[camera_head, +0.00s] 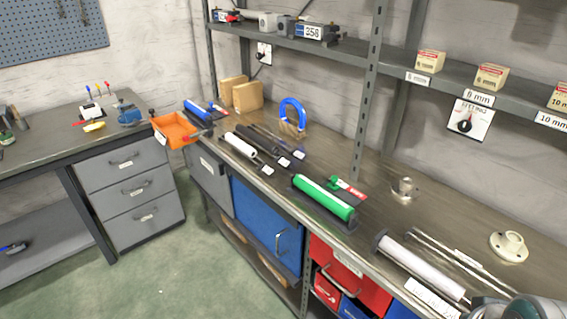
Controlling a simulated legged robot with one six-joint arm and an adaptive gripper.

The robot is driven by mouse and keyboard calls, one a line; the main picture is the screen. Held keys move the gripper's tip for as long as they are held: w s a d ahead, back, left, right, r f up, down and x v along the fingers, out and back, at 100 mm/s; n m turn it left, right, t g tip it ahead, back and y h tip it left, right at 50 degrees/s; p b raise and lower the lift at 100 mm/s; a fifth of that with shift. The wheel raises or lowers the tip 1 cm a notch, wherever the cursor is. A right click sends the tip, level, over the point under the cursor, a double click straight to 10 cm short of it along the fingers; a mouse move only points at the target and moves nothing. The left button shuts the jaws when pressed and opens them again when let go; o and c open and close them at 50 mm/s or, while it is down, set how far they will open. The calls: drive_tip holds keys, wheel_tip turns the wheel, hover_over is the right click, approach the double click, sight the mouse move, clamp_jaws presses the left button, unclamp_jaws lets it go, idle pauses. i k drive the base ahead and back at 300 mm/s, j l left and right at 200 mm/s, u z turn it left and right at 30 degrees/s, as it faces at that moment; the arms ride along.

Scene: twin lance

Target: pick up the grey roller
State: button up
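A pale grey roller (421,263) with a dark end disc lies on the workbench (385,212) at the lower right, close to the front edge. It runs diagonally from upper left to lower right. A white label (432,298) sits in front of its near end. Rounded grey parts in the bottom right corner appear to be my arm, close to the roller's right end. My gripper's fingers do not show, and I see nothing held.
A green roller (322,197), a white roller (240,147) and a blue roller (196,108) lie farther left. Thin rods (450,258) lie just behind the grey roller. A flanged fitting (508,246) and a metal fitting (404,189) stand behind. A shelf (400,72) overhangs the bench.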

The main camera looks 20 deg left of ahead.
sight(448, 286)
drive_tip(key=i+j+z, duration=0.15)
drive_tip(key=j, duration=0.2)
drive_tip(key=i+j+z, duration=0.15)
drive_tip(key=j, duration=0.2)
drive_tip(key=i+j+z, duration=0.15)
drive_tip(key=j, duration=0.25)
